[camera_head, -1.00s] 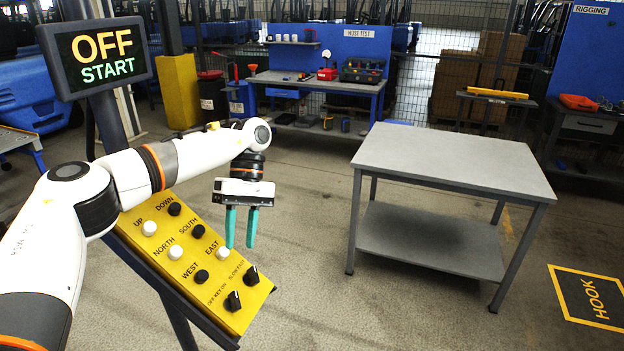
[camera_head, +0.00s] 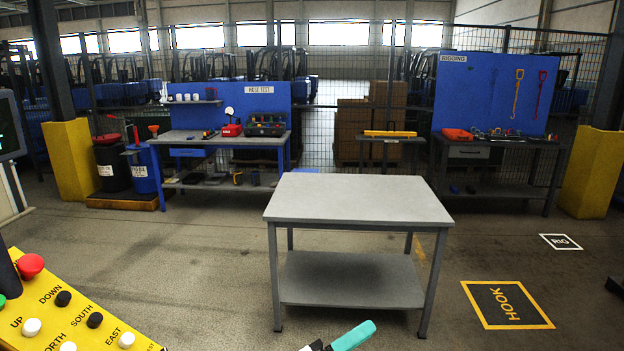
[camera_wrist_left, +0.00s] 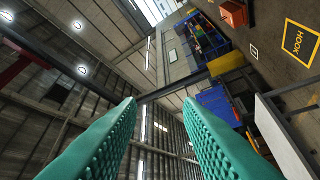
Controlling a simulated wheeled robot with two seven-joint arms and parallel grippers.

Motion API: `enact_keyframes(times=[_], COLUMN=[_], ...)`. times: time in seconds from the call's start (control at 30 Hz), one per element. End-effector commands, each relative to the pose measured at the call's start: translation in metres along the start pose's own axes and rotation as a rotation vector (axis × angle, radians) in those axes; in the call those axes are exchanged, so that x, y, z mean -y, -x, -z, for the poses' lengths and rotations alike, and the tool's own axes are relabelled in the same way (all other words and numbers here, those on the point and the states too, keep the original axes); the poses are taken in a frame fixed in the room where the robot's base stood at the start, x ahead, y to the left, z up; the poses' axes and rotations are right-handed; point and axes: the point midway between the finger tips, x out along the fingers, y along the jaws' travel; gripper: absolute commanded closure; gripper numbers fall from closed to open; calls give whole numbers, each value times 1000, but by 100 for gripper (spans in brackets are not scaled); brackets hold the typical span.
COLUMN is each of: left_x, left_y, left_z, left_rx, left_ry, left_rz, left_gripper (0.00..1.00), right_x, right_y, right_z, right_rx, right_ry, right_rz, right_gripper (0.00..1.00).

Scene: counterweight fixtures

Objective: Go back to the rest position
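My left gripper (camera_head: 350,336) shows only at the bottom edge of the head view, as one teal finger and a bit of dark and white body. It is in front of the grey table. In the left wrist view, the left gripper (camera_wrist_left: 159,100) has two ribbed teal fingers standing well apart with nothing between them. That view looks up towards the roof. My right gripper is in neither view.
A yellow control panel (camera_head: 85,318) with buttons stands at the lower left. A grey two-level table (camera_head: 350,200) stands in the middle. Blue-backed workbenches (camera_head: 340,92) line the fence behind. Open floor surrounds the table, with a HOOK marking (camera_head: 507,304) at right.

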Motion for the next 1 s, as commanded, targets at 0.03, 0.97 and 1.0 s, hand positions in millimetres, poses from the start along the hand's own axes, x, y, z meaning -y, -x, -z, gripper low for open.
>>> enact_keyframes(times=[0.03, 0.97, 1.0], left_x=[6, 67, 61], left_y=[11, 397, 405], left_z=[8, -131, -138], left_rx=[-129, -1883, -1924], left_ry=[154, 1827, 1844], left_rz=[52, 925, 946], left_gripper=[67, 67, 67], right_x=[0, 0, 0], right_y=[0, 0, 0], right_z=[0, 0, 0], right_rx=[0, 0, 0], right_ry=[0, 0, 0], right_rz=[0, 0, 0], right_gripper=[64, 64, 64])
